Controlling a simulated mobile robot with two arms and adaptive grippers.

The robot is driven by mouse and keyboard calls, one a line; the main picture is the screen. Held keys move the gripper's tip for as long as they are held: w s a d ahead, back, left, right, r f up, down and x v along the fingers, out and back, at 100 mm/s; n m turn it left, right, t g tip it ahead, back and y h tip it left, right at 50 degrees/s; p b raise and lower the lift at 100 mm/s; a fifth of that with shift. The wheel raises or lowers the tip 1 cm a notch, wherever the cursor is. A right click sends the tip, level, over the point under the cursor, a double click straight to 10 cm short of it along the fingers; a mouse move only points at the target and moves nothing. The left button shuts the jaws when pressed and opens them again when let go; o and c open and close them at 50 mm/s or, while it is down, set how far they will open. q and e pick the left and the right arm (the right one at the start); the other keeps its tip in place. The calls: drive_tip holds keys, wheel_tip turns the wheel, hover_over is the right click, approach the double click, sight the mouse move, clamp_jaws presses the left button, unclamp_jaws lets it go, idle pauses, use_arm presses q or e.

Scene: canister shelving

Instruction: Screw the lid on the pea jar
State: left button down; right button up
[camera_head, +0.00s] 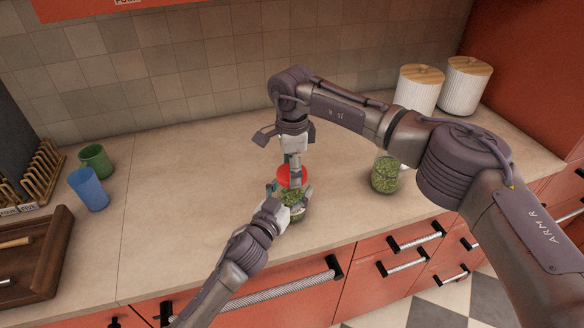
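A glass jar of green peas (294,199) stands upright on the counter near its front edge. A red lid (287,178) sits at the jar's mouth; whether it is seated on the thread cannot be seen. My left gripper (288,193) has its fingers around the jar's sides, shut on it from the front left. My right gripper (295,170) points down from above, its fingertips at the red lid. The fingers overlap in this view, so their grip on the lid is unclear.
Another glass jar with green contents (384,177) stands to the right, beneath my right arm. Two white canisters with wooden lids (417,92) (465,88) stand at the back right. Green (96,161) and blue (89,190) cups and a wooden tray (58,250) are at left. The counter's left-middle is clear.

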drive_tip(key=m, duration=1.4)
drive_tip(key=shift+m, duration=0.4)
drive_tip(key=m, duration=0.4)
drive_tip(key=shift+m, duration=0.3)
drive_tip(key=m, duration=0.9)
drive_tip(key=shift+a+m, duration=0.1)
drive_tip(key=shift+m, duration=0.3)
drive_tip(key=m, duration=0.4)
drive_tip(key=shift+m, duration=0.3)
drive_tip(key=m, duration=0.6)
drive_tip(key=shift+m, duration=0.3)
drive_tip(key=o, duration=0.8)
